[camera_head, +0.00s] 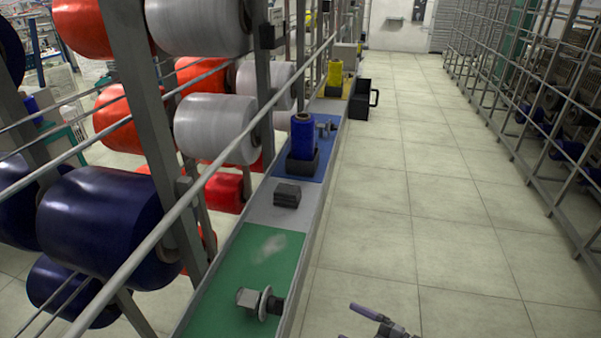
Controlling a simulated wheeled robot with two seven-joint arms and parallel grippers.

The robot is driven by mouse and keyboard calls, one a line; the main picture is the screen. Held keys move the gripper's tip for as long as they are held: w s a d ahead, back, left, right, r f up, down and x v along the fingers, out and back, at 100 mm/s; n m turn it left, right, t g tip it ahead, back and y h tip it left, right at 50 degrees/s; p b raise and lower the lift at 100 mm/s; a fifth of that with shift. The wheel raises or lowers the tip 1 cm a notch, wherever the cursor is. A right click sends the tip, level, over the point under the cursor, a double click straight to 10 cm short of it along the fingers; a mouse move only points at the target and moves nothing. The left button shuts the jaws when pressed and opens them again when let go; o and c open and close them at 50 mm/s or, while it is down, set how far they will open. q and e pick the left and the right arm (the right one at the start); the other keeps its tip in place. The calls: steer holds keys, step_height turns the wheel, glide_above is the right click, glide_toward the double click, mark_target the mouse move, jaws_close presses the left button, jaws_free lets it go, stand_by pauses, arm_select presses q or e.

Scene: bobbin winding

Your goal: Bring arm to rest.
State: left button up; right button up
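My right gripper (356,321) shows at the bottom edge, right of the middle, over the bare floor. One long grey-purple finger points left. What looks like the tip of the other finger shows below it at the frame edge, with floor visible between, so it looks open and empty. Most of its arm is cut off. It is apart from the long narrow bench (262,213) to its left. My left gripper and arm are not in view.
On the bench stand a metal spindle (256,303) on a green mat, a dark block (287,195), a blue bobbin (303,137) and a yellow bobbin (335,73). A creel with large spools (215,128) lines the left. Racks (530,110) line the right.

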steer(key=s+d+f+m+g+h+b, duration=0.1)
steer(key=s+d+f+m+h, duration=0.1)
steer(key=s+f+m+h, duration=0.45)
steer(key=s+d+f+m+g+h, duration=0.1)
steer(key=s+d+f+m, duration=0.15)
steer(key=f, duration=0.65)
steer(key=s+d+f+m+g+h+b, duration=0.1)
steer(key=s+d+f+m+h, duration=0.1)
steer(key=s+f+m+h, duration=0.35)
steer(key=s+f+g, duration=0.2)
steer(key=s, duration=0.4)
steer(key=s+a+f+m+g, duration=0.1)
steer(key=s+f+g, duration=0.2)
steer(key=s, duration=0.4)
steer(key=s+f+m+g, duration=0.1)
steer(key=s+f+g, duration=0.1)
steer(key=s, duration=0.5)
steer(key=shift+a+f+b, duration=0.2)
steer(key=shift+f+b, duration=0.2)
steer(key=shift+f, duration=0.35)
